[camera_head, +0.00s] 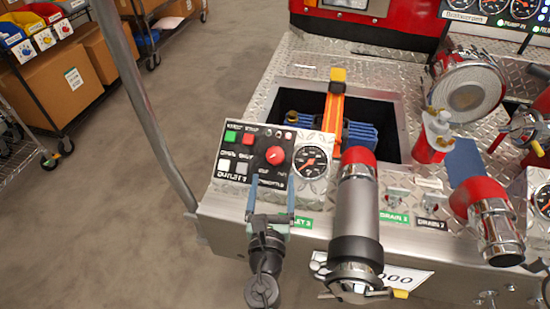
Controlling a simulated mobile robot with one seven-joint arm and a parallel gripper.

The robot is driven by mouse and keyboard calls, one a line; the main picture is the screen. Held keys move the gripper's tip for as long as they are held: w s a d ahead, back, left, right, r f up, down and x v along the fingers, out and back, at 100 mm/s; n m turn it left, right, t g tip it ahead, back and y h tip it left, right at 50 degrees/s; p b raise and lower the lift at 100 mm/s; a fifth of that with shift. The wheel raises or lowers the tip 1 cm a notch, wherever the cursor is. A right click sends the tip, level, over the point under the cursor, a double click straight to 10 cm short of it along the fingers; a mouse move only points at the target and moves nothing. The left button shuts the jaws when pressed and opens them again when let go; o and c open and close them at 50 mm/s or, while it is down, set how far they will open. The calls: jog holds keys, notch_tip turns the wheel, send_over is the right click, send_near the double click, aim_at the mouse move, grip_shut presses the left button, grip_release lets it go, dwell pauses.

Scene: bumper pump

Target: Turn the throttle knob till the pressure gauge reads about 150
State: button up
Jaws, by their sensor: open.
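The throttle knob (274,155) is red and round, on a black control panel with green, red and white buttons. The pressure gauge (311,161) is a round black dial just right of the panel; its needle is too small to read exactly. My gripper (271,182) comes up from below, with one blue finger on each side of the panel's lower part. It is open and empty, and its fingers point at the knob from just below. I cannot tell whether a fingertip touches the panel.
A grey pipe with a red collar (358,157) stands right of my gripper. An open well (395,115) with a blue part and an orange bar (333,112) lies behind. A grey upright pole (150,110) passes on the left. Another red-collared pipe (482,198) is farther right.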

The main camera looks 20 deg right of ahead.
aim_at(275, 163)
jog(key=b+x, duration=0.1)
jog(key=x, duration=0.6)
jog(key=shift+w+d, duration=0.15)
jog(key=shift+w, duration=0.05)
grip_shut()
jog(key=shift+m, duration=0.3)
